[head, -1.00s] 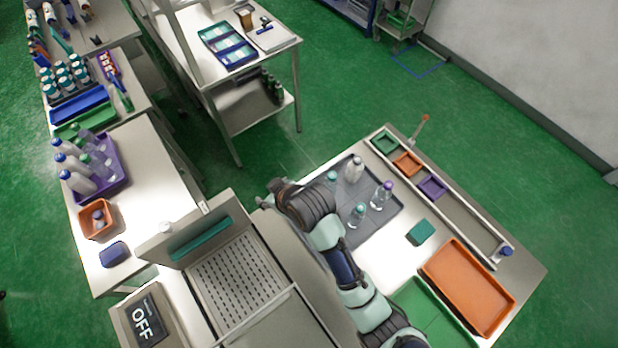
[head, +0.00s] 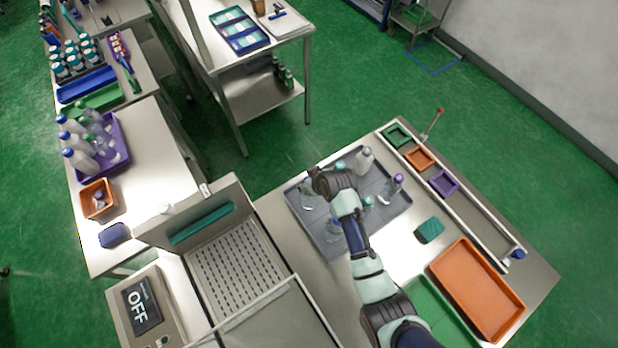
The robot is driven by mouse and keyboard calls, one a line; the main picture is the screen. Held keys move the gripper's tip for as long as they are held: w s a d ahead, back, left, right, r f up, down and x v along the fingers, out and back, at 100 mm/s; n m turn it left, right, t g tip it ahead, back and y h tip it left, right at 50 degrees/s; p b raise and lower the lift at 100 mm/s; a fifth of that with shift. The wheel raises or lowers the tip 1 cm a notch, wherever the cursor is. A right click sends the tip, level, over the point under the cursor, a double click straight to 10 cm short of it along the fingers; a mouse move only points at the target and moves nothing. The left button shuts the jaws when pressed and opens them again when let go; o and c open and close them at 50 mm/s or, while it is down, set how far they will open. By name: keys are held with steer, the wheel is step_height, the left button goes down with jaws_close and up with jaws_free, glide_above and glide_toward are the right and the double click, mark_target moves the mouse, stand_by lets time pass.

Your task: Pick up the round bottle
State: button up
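Several bottles stand on a grey tray (head: 296,217) on the right-hand table. A white bottle (head: 364,160) is at the tray's far side, and a clear bottle with a purple cap (head: 392,188) is at its right. A teal-capped bottle (head: 369,201) is partly behind my arm, and another bottle (head: 340,167) shows little beyond it. Which one is the round bottle I cannot tell. My gripper (head: 307,194) is over the tray's left part, left of these bottles. Its fingers are small and blurred, with a pale clear shape by them, so its opening and any hold are unclear.
Right of the tray are a teal block (head: 429,230), an orange tray (head: 478,290) and a rail with small green, orange and purple bins (head: 443,184). A machine with a perforated plate (head: 236,262) stands left. A purple crate of bottles (head: 122,160) is farther left.

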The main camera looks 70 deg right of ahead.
steer(key=shift+w+d+f, duration=0.1)
steer(key=shift+w+f, duration=0.05)
steer(key=shift+f, duration=0.15)
jaws_close()
steer(key=shift+r, duration=0.1)
